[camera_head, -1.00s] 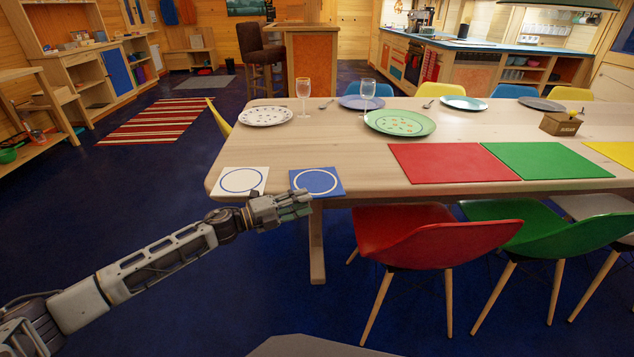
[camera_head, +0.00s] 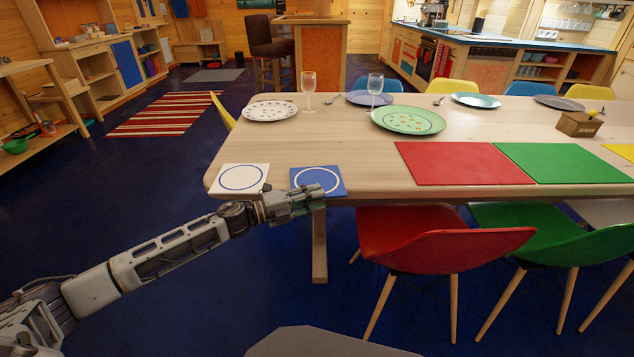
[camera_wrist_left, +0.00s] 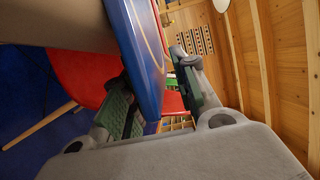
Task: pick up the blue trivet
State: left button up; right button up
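The blue trivet (camera_head: 325,175), a square tile with a white ring, lies flat at the table's front edge, near its left corner. My left gripper (camera_head: 318,198) is at the trivet's front edge and covers part of it in the head view. In the left wrist view the trivet (camera_wrist_left: 143,45) reaches edge-on between the two open fingers of the left gripper (camera_wrist_left: 158,105). A gap shows between the trivet and the finger on the right; contact with the other finger is unclear. My right gripper is not in view.
A white trivet with a blue ring (camera_head: 240,178) lies just left of the blue one. The wooden table (camera_head: 350,150) also holds a red mat (camera_head: 460,163), plates and glasses. A red chair (camera_head: 430,240) stands close by at the right, below the table edge.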

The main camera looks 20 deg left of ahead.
pick_arm(q)
jog(key=c, duration=0.5)
grip_shut()
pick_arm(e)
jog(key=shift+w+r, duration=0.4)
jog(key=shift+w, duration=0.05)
pick_arm(q)
jog(key=shift+r, duration=0.15)
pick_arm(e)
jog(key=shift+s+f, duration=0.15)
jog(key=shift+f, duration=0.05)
